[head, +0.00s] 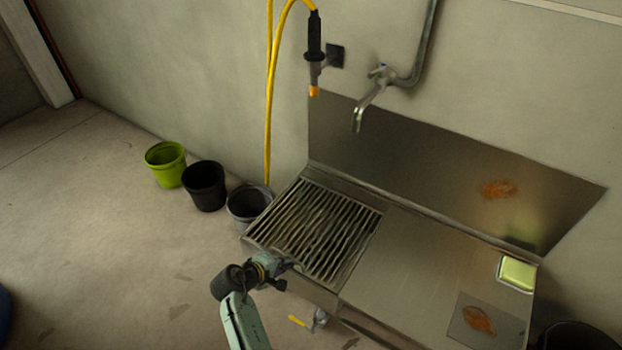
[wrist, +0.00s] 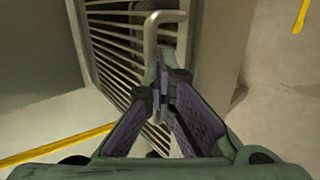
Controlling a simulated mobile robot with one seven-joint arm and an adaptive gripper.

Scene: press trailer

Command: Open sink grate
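The slatted metal grate (head: 318,228) lies flat over the left part of the steel sink (head: 420,275) in the head view. In the wrist view, the grate's slats (wrist: 128,48) run on the left, behind my fingers. A bent metal bar (wrist: 150,42), looking like the grate's handle, rises beside the slats and passes behind my fingertips. My gripper (wrist: 163,82) is at this bar, its fingers drawn together around it; the exact contact is hidden. In the head view, my gripper (head: 283,266) is at the grate's front left edge.
A tap (head: 362,108) and a sprayer (head: 314,50) with a yellow hose hang on the wall above. Green (head: 165,163), black (head: 204,186) and grey (head: 247,205) buckets stand left of the sink. A yellow-handled valve (head: 298,321) is below the front edge.

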